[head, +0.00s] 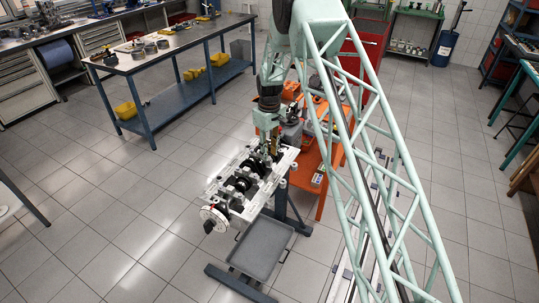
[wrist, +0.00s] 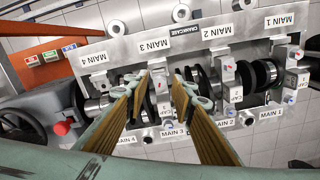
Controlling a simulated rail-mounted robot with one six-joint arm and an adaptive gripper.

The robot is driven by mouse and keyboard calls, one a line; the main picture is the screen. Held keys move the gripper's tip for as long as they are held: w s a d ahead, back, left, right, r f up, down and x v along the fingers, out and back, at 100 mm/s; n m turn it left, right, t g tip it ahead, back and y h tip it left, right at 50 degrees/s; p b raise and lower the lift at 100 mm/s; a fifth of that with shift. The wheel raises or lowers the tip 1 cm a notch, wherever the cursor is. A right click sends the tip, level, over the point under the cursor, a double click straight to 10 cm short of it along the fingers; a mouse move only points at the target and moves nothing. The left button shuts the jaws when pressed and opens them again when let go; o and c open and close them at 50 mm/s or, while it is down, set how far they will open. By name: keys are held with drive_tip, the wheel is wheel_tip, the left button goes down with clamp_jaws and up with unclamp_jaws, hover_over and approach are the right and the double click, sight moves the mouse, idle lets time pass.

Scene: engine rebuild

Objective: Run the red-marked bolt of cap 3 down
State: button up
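The crankcase (head: 279,162) stands on a stand, with the crankshaft and bearing caps in it. In the wrist view, labels on the crankcase (wrist: 135,47) read MAIN 1 to MAIN 4. Cap 3 (wrist: 161,86), at the MAIN 3 label, shows between the fingers of my gripper (wrist: 160,88). The fingers are well apart, and I see nothing held between them. My gripper (head: 267,148) is over the far part of the crankcase in the head view. I cannot make out a red-marked bolt on cap 3; the fingers hide part of that area.
Cap 2 (wrist: 229,82) is right of the fingers. A grey machine with a red knob (wrist: 62,128) is close at left. An orange bench (head: 333,155) is behind the crankcase, and a grey tray (head: 262,247) is below it. Open floor lies at left.

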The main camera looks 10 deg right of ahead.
drive_tip(key=shift+f, duration=0.7)
clamp_jaws()
drive_tip(key=shift+m+b, duration=0.4)
drive_tip(key=shift+m, duration=0.1)
drive_tip(key=m+b, duration=0.2)
drive_tip(key=m, duration=0.1)
drive_tip(key=shift+f+m, duration=0.1)
drive_tip(key=shift+m, duration=0.3)
drive_tip(key=m+b, duration=0.3)
drive_tip(key=m, duration=0.3)
drive_tip(key=shift+a, duration=0.15)
drive_tip(key=shift+r, duration=0.2)
